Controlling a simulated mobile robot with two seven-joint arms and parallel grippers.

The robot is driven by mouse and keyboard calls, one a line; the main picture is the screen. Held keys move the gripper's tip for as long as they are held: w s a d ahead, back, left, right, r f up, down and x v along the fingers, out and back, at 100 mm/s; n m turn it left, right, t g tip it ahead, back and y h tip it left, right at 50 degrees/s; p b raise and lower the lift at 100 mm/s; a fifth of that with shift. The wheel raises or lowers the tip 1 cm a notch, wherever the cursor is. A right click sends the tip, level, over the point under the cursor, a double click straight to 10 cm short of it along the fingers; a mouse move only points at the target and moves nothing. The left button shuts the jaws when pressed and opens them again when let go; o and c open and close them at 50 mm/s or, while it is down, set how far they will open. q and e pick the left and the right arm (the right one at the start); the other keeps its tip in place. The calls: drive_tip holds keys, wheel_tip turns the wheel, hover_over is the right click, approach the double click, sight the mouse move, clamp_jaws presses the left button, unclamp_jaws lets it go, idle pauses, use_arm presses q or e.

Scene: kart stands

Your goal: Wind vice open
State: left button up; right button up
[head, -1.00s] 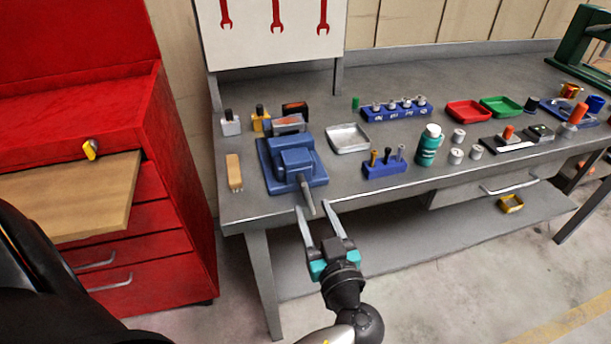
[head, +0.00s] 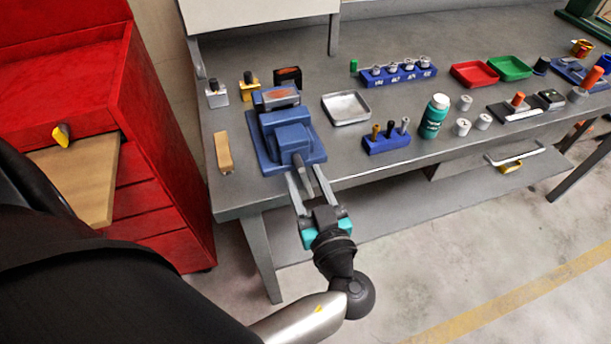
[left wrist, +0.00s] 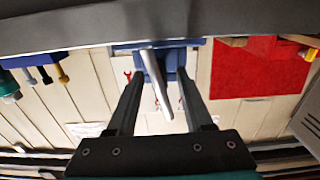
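The blue vice (head: 290,138) sits on the grey workbench near its front left edge. Its grey handle (head: 300,172) sticks out over the front edge. My left gripper (head: 306,174) reaches in from below with its two fingers apart, one on each side of the handle. In the left wrist view, the handle (left wrist: 155,75) lies between the open fingers of the left gripper (left wrist: 160,78), with gaps showing on both sides. The vice (left wrist: 172,60) is partly hidden behind the handle there. My right gripper is not in view.
A wooden-backed brush (head: 223,152) lies left of the vice. A metal tray (head: 346,108) and a blue holder with tools (head: 386,144) stand to its right.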

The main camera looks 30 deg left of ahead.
use_arm(q)
clamp_jaws()
idle(0.3)
drive_tip(key=shift+m, duration=0.3)
drive_tip(key=m, duration=0.2)
drive_tip(key=shift+r+m, duration=0.1)
drive_tip(key=shift+m, duration=0.3)
drive_tip(key=m+p, duration=0.1)
drive_tip(key=m, duration=0.2)
drive_tip(key=shift+m, duration=0.3)
drive_tip(key=m+p, duration=0.2)
drive_tip(key=m, duration=0.4)
drive_tip(key=shift+w+r+p, duration=0.1)
drive_tip(key=shift+r+p, duration=0.05)
drive_tip(key=shift+p, duration=0.2)
drive_tip(key=m+p, duration=0.1)
drive_tip(key=m, duration=0.2)
drive_tip(key=shift+m+p, duration=0.3)
drive_tip(key=shift+m, duration=0.1)
drive_tip(key=shift+m+p, duration=0.75)
drive_tip(key=shift+m, duration=1.15)
